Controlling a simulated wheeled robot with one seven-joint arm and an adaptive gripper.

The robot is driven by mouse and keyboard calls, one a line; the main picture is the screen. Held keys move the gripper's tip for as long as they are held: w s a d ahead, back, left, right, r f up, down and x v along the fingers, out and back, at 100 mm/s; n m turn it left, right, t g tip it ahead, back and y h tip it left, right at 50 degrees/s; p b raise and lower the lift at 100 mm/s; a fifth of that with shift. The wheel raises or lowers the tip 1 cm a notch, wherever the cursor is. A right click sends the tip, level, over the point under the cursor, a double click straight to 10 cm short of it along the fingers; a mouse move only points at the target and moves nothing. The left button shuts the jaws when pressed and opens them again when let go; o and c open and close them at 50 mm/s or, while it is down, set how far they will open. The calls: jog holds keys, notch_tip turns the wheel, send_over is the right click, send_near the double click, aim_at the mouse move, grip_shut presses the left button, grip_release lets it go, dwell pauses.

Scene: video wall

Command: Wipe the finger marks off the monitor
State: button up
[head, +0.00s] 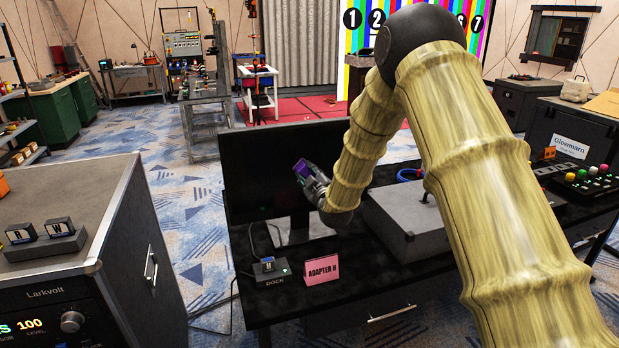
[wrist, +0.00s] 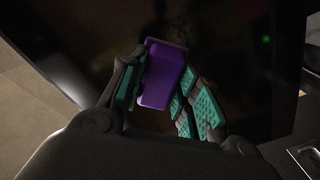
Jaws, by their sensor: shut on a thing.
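The monitor (head: 260,165) is a dark screen standing on the black desk, left of my arm in the head view. Its dark face (wrist: 240,50) fills much of the wrist view. No finger marks can be made out on it. My gripper (head: 305,178) is in front of the screen's right half. In the wrist view my gripper (wrist: 160,88) has its teal-padded fingers shut on a purple block-like pad (wrist: 163,72). The pad faces the screen; I cannot tell whether it touches it. My arm hides part of the screen's right side.
On the desk (head: 345,255) are a dock (head: 270,268), a pink "ADAPTER H" card (head: 323,266) and a grey case (head: 400,225) right of the monitor. A button box (head: 583,188) is at the far right. A Larkvolt cabinet (head: 90,215) stands at the left, with floor between.

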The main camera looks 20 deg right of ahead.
jog(key=d, duration=0.4)
jog(key=shift+w+r+b, duration=0.1)
jog(key=shift+r+b, duration=0.05)
jog(key=shift+b, duration=0.15)
dwell(0.4)
jog(key=s, duration=0.6)
dwell(0.4)
jog(key=shift+s, duration=0.1)
jog(key=shift+s+d+b, duration=0.1)
jog(key=shift+s+b, duration=0.2)
jog(key=shift+s, duration=1.15)
jog(key=shift+d, duration=0.1)
